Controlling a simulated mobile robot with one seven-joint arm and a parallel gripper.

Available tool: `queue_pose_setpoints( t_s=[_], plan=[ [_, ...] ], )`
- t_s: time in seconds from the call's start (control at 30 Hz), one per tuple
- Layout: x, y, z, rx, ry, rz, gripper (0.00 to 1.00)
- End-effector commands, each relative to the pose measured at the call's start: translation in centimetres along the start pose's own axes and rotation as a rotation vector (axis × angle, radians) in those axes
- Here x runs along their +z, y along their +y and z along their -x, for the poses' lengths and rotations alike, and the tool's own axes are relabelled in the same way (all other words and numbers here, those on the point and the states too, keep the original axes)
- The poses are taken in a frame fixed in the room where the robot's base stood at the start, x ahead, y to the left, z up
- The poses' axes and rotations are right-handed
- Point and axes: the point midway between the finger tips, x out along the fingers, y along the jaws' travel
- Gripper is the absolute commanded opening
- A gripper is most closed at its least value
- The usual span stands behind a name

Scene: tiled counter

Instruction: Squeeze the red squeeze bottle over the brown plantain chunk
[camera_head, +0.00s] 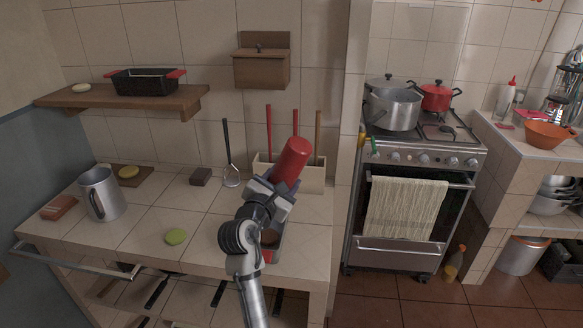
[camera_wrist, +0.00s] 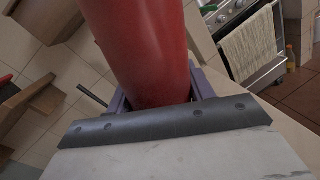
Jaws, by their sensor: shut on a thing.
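My gripper (camera_head: 272,190) is shut on the red squeeze bottle (camera_head: 292,160), above the front right part of the tiled counter. The bottle is tilted, its wide red end up and to the right; its other end is hidden by the gripper. In the wrist view the red bottle (camera_wrist: 145,50) fills the upper middle, between the jaws (camera_wrist: 160,105). Below my gripper, a partly hidden thing with brown and red parts (camera_head: 268,256) sits on the counter. I cannot tell whether it holds the brown plantain chunk. A dark brown block (camera_head: 200,176) lies further back.
A metal pitcher (camera_head: 101,193), a reddish-brown block (camera_head: 59,208), a yellow piece on a board (camera_head: 129,172) and a green piece (camera_head: 176,237) sit on the counter (camera_head: 130,240). A utensil holder (camera_head: 312,178) stands behind the bottle. The stove (camera_head: 415,160) is to the right.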

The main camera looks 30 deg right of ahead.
Motion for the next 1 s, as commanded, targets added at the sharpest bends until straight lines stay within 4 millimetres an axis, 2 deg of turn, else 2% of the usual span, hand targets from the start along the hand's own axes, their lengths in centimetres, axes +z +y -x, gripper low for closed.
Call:
queue_pose_setpoints(
  t_s=[0.03,0.2,0.23,0.33,0.37,0.6,1.0],
  plan=[
    [0.5,0.8,0.0,0.0,0.001,0.049,0.44],
    [-0.2,2.4,0.0,0.0,0.001,0.225,0.44],
    [-1.0,2.6,0.0,0.002,-0.001,0.269,0.44],
    [-1.6,3.9,0.0,0.003,-0.003,0.412,0.44],
    [-2.1,3.8,0.0,0.0,-0.001,0.432,0.44],
    [-4.5,2.5,0.0,0.0,-0.001,0.419,0.44],
    [-5.2,2.2,0.0,0.0,-0.002,0.415,0.44]
  ],
)
